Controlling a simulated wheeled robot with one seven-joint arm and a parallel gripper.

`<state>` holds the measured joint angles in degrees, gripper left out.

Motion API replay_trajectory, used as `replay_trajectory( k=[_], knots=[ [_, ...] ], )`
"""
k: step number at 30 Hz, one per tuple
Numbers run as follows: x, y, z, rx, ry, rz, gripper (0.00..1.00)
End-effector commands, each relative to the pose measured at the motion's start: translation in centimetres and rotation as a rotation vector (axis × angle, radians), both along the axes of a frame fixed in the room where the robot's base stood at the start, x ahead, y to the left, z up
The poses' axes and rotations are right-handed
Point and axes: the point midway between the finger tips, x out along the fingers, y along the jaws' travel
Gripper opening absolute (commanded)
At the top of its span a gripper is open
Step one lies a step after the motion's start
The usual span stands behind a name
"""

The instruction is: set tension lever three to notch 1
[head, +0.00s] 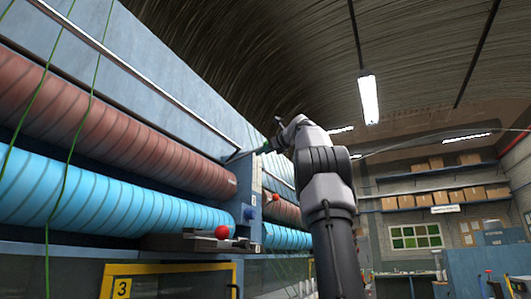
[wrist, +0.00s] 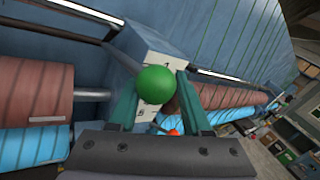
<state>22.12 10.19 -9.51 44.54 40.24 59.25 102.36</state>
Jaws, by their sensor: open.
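In the wrist view a green ball knob (wrist: 155,84) sits between the two dark green fingers of my gripper (wrist: 157,88). The fingers are apart, and whether they touch the knob cannot be told. Behind the knob is a pale block (wrist: 140,47) with dark marks; one near its top looks like a 1. The lever's shaft is hidden behind the knob. In the head view my gripper (head: 264,148) is at the machine's post (head: 250,185), small and partly hidden by my wrist. A yellow frame with a 3 plate (head: 122,288) stands at lower left.
Red-brown rollers (head: 120,145) and blue rollers (head: 110,200) lie along the machine. A red ball (head: 222,232) and a blue ball (head: 249,212) sit near the post. An orange-red ball (wrist: 173,132) shows below the green knob. Shelves with boxes (head: 467,195) are far right.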

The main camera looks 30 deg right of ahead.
Motion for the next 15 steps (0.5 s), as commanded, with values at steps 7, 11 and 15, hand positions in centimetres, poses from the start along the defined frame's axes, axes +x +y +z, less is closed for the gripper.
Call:
replay_trajectory(
  k=[7,11,15],
  knots=[
    [-0.5,1.2,0.9,0.004,-0.014,0.024,0.71],
    [-0.8,1.2,0.9,0.003,-0.015,0.024,0.71],
    [-2.4,0.8,0.9,0.004,-0.013,0.021,0.71]
  ],
)
